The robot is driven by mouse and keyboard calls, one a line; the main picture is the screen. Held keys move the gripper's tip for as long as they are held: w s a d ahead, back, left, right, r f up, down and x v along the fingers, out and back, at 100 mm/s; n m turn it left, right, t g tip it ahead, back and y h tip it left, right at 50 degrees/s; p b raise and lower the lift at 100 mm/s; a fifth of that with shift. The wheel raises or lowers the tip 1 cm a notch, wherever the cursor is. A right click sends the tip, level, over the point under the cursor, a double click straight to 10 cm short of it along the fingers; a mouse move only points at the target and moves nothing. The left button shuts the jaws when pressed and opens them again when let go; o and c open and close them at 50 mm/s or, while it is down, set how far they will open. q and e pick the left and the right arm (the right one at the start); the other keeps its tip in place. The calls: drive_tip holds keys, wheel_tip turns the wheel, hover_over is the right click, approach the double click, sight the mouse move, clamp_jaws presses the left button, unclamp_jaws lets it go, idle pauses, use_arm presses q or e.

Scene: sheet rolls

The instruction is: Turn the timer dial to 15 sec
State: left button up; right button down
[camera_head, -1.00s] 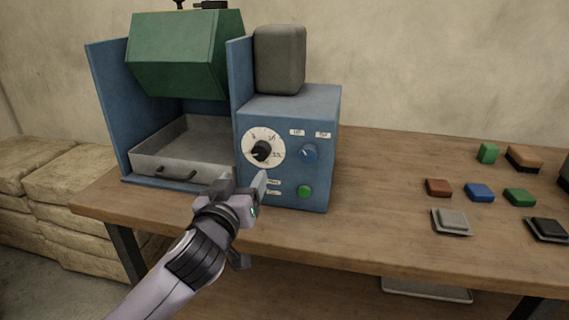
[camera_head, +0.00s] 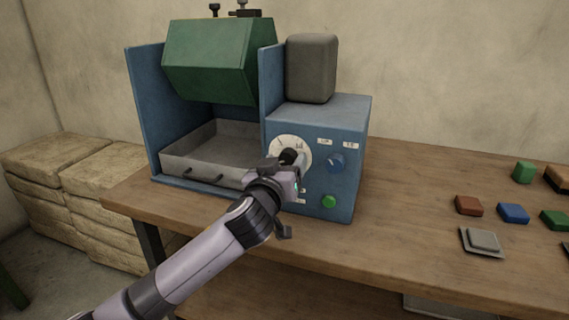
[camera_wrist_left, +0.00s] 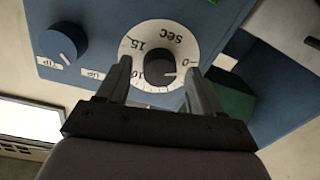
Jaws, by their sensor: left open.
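The timer dial is a white round plate (camera_head: 280,146) with a black knob (camera_wrist_left: 160,67) on the blue machine's front. In the left wrist view the plate reads 0, 15 and SEC, upside down. The knob's white pointer line is on the side facing the 0, away from the 15. My left gripper (camera_wrist_left: 158,72) is open, one finger on each side of the knob; I cannot tell whether they touch it. In the head view the gripper (camera_head: 291,167) partly covers the dial. My right gripper is not in view.
A blue knob (camera_head: 336,163) and a green button (camera_head: 329,201) sit right of the dial. A grey tray (camera_head: 205,177) is in the machine's left bay. Coloured blocks (camera_head: 513,213) lie on the wooden table (camera_head: 410,200) at right.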

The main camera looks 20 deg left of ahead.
use_arm(q)
drive_tip(key=shift+w, duration=0.1)
drive_tip(key=c, duration=1.1)
drive_tip(key=shift+o, duration=0.2)
